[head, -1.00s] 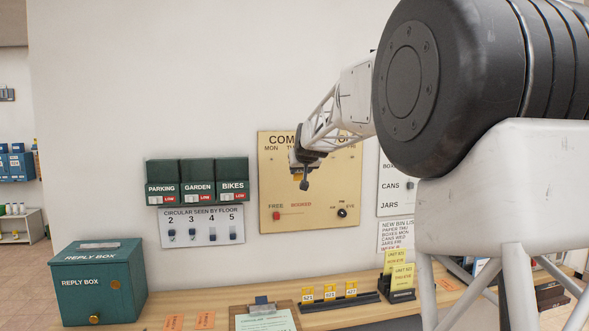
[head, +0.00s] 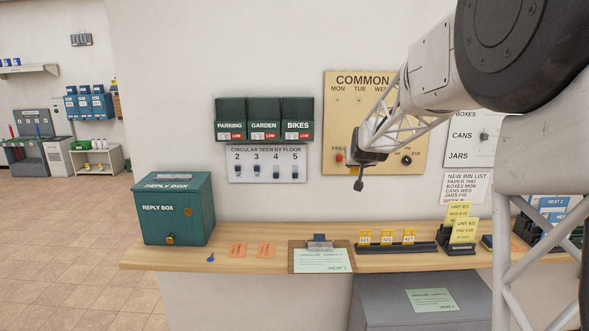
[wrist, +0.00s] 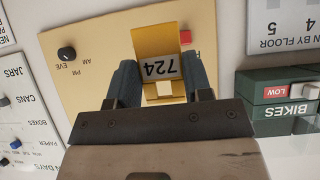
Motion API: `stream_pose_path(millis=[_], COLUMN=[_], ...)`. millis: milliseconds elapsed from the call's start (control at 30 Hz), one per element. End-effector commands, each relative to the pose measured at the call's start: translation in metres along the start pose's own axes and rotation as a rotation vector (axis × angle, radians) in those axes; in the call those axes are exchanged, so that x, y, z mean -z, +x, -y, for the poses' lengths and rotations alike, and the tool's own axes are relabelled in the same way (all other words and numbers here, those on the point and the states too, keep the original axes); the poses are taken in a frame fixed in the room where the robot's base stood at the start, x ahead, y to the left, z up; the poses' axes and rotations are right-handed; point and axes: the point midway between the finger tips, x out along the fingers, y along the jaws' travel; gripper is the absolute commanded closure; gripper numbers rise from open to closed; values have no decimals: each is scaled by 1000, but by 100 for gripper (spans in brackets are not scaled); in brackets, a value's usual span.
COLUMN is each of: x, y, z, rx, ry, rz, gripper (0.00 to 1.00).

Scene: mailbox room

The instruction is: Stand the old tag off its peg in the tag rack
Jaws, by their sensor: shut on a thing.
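My gripper (head: 360,184) is in front of the lower part of the cream COMMON board (head: 345,115). In the wrist view, my gripper (wrist: 165,88) is shut on a yellow tag (wrist: 156,40), with its number 724 upside down in the picture. The tag is between the two dark fingers, and I cannot make it out in the head view. The black tag rack (head: 426,246) sits on the counter below, with yellow tags (head: 387,238) standing in its left and middle part. Its right end looks bare. My gripper is well above the rack.
A clipboard (head: 322,261) lies left of the rack, and a holder with yellow cards (head: 463,231) stands right of it. A green reply box (head: 180,215) is at the counter's left. Green letterboxes (head: 264,120) hang on the wall.

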Motion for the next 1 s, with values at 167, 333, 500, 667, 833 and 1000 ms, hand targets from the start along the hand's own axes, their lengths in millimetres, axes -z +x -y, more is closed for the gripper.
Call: stream_pose_path(millis=[167,333,500,667,833,1000], x=[-68,-114,-137,-142,-142,-142], y=[15,21,22,22,22,23], z=[15,24,29,30,30,29], rx=[6,13,18,20,19,19], ry=[-4,-5,-7,-6,-6,-6], rz=[2,0,-3,-4,-4,-4], gripper=[75,75,75,75,75,75])
